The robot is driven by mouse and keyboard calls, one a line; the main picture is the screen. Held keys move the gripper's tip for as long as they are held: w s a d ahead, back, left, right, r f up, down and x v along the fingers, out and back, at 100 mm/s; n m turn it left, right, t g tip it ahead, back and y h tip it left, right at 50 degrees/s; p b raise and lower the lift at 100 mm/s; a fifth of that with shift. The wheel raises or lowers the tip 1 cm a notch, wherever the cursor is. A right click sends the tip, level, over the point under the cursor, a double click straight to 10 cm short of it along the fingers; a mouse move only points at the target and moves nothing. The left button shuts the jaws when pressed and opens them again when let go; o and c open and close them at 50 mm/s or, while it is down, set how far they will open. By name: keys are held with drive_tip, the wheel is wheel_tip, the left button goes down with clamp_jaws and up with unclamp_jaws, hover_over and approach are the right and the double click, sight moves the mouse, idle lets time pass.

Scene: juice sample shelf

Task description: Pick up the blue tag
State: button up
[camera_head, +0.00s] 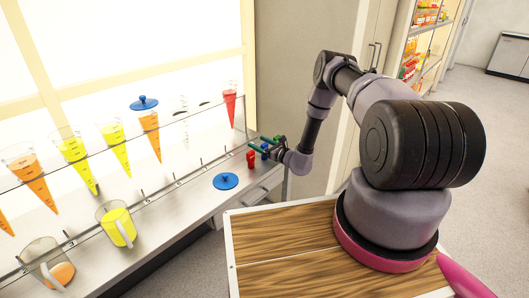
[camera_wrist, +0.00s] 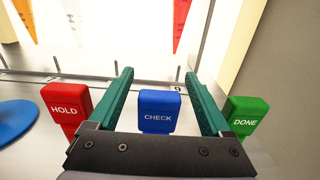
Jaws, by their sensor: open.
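The blue tag (camera_wrist: 158,110), marked CHECK, stands upright on the counter in the wrist view. It sits between the two green fingers of my gripper (camera_wrist: 160,98), with gaps on both sides. The gripper is open and holds nothing. The lower part of the tag is hidden behind the gripper's dark body. In the head view my gripper (camera_head: 268,147) is at the right end of the counter, and the blue tag (camera_head: 264,147) shows small beside it.
A red HOLD tag (camera_wrist: 66,105) stands left of the fingers and a green DONE tag (camera_wrist: 244,113) stands close on the right. A blue disc (camera_head: 225,181) lies on the counter. Cones of coloured juice (camera_head: 73,150) hang in a rack behind; a yellow jug (camera_head: 116,224) stands farther left.

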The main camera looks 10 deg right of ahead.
clamp_jaws()
